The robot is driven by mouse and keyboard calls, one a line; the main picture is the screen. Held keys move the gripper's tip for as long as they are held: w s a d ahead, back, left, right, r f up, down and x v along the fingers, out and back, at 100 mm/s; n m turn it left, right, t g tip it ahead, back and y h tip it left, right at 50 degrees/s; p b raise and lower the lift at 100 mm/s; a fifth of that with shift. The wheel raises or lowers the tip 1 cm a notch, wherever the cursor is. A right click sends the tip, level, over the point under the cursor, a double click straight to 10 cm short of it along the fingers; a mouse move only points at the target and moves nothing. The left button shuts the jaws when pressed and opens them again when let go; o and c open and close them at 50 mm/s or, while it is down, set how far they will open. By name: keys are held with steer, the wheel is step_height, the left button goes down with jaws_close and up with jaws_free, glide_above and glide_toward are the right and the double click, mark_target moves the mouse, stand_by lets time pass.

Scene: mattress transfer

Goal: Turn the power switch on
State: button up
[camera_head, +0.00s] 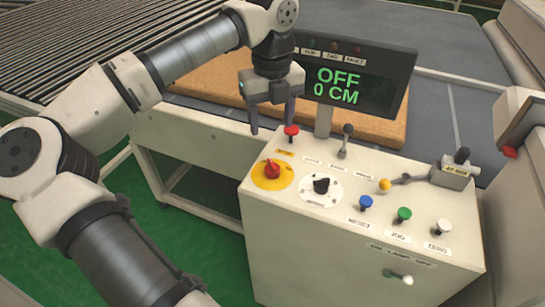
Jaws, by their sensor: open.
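The control console (310,240) has a sloped white top with several controls, and I cannot tell for sure which is the power switch. A red rotary knob (272,171) sits on a yellow disc at the left. A black rotary knob (321,186) sits on a white disc beside it. A red-topped control (291,131) stands at the back left, and a dark lever (345,141) stands right of it. The display (340,84) reads "OFF" and "0 CM". My gripper (271,128) points down, open and empty, above the console's back left, its right finger close to the red-topped control.
Blue (365,202), green (403,214) and white (442,227) push buttons line the console's front right. A lever with a yellow ball (384,185) is behind them. A small switch (398,277) is on the front face. A tan mattress (215,90) lies behind on the conveyor.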

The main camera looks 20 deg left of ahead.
mark_target(272, 163)
step_height(272, 163, down, 12)
steer(key=p, duration=0.2)
steer(key=shift+f+p, duration=0.1)
steer(key=shift+p, duration=0.25)
steer(key=c, duration=1)
